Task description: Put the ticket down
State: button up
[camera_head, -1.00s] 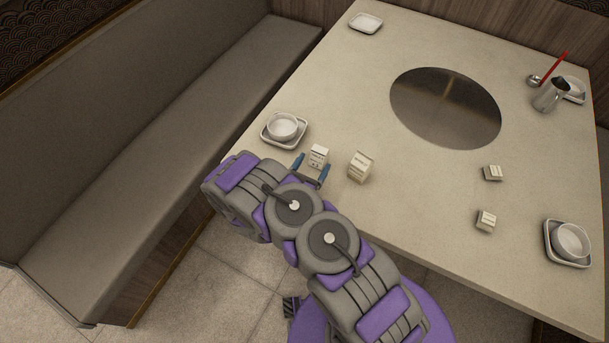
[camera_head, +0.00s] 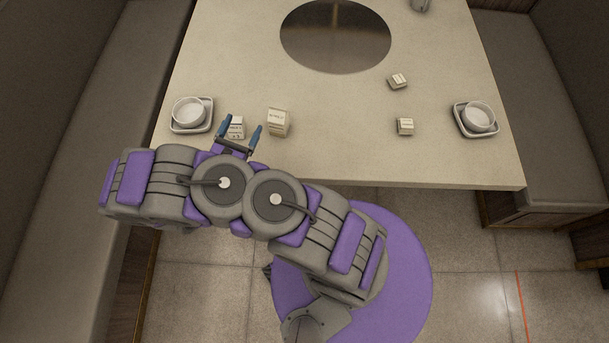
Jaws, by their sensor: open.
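My gripper (camera_head: 242,123) is at the near left edge of the table, its two blue fingers spread apart. A small white printed block (camera_head: 237,128), which may be the ticket, stands on the table between or just beyond the fingers. Its lower part is partly hidden by the gripper, and I cannot tell whether a finger touches it. A larger cream printed block (camera_head: 278,122) stands just right of the fingers. Two more small printed blocks, one farther back (camera_head: 398,81) and one nearer (camera_head: 405,126), sit on the right half of the table.
The pale table (camera_head: 340,150) has a dark round plate (camera_head: 336,36) set in it. A bowl on a square dish stands at the left (camera_head: 189,114) and another at the right (camera_head: 477,118). Benches flank the table. The table between the printed blocks is clear.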

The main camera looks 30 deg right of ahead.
jog(key=s+d+r+m+g+h, duration=0.2)
jog(key=s+d+r+m+g, duration=0.3)
jog(key=d+r+m+g, duration=0.5)
jog(key=s+d+r+m+g+y, duration=0.35)
jog(key=s+r+m+g, duration=0.2)
jog(key=s+r, duration=0.45)
jog(key=s+a+r+m+t+y, duration=0.1)
jog(key=s+a+m+y, duration=0.3)
jog(key=s, duration=0.5)
jog(key=s+a+r+m+t+y, duration=0.1)
jog(key=s+a+r+m+y, duration=0.3)
jog(key=s+a+y, duration=0.4)
jog(key=shift+s+a+t+y, duration=0.4)
jog(key=shift+s+y, duration=0.1)
jog(key=shift+y, duration=0.35)
jog(key=shift+c, duration=0.5)
jog(key=shift+c, duration=1.1)
